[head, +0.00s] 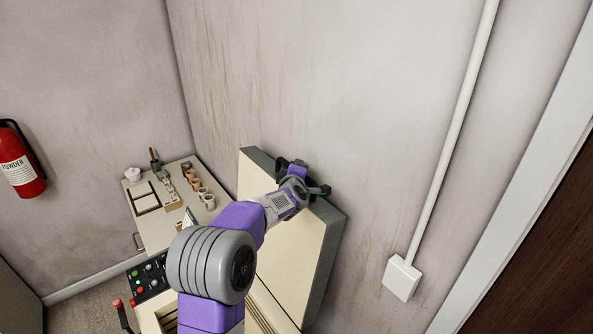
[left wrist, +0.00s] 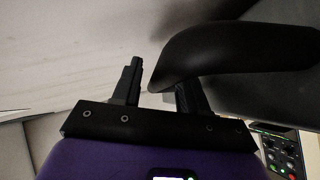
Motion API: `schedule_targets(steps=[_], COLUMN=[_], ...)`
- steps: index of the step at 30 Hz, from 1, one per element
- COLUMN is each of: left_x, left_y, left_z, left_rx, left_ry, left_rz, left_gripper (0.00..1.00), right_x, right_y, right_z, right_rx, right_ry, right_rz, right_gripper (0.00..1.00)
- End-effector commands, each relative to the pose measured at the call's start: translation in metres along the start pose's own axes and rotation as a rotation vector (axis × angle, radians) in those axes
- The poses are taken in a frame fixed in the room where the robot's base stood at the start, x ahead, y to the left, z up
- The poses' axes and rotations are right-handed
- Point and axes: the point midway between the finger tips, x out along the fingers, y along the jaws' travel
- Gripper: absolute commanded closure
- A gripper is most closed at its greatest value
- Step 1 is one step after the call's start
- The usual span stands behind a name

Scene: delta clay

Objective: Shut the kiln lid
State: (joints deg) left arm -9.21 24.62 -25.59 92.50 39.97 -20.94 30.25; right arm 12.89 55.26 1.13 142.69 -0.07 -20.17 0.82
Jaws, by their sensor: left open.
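The kiln lid (head: 290,250) stands raised, close to the wall, with a cream inner face and a grey rim. My left gripper (head: 305,178) is at the lid's upper edge. In the left wrist view my left gripper (left wrist: 160,85) is open, its two dark fingers apart. A thick black curved handle (left wrist: 235,50) crosses in front of its right finger, and the handle's end reaches into the gap between the fingers. I cannot tell whether they touch. The kiln body below is mostly hidden by my arm. My right gripper is not in view.
A control panel (head: 150,278) with coloured buttons is left of my arm. A cream cart (head: 150,232) with small pots (head: 195,185) stands behind it. A fire extinguisher (head: 20,165) hangs at far left. A white pipe and box (head: 401,277) run along the right wall.

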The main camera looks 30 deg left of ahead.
Motion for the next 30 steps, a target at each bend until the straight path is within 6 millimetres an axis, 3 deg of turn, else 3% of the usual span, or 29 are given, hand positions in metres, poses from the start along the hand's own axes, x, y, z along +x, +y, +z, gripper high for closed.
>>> schedule_targets(steps=[11, 20, 30], left_x=[0.0072, 0.007, 0.0072], left_y=[-0.0002, -0.0002, -0.0003], left_z=[-0.0004, -0.0005, 0.0001], left_rx=[-0.001, -0.001, -0.002], left_ry=[0.0, 0.001, -0.001], left_rz=[0.0, 0.0, 0.002], left_gripper=[0.57, 1.0, 1.0], right_x=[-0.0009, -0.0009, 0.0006], right_y=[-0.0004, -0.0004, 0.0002], right_z=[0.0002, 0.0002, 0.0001], right_rx=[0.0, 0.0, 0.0], right_ry=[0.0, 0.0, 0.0], right_rz=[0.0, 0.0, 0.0], right_gripper=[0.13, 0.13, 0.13])
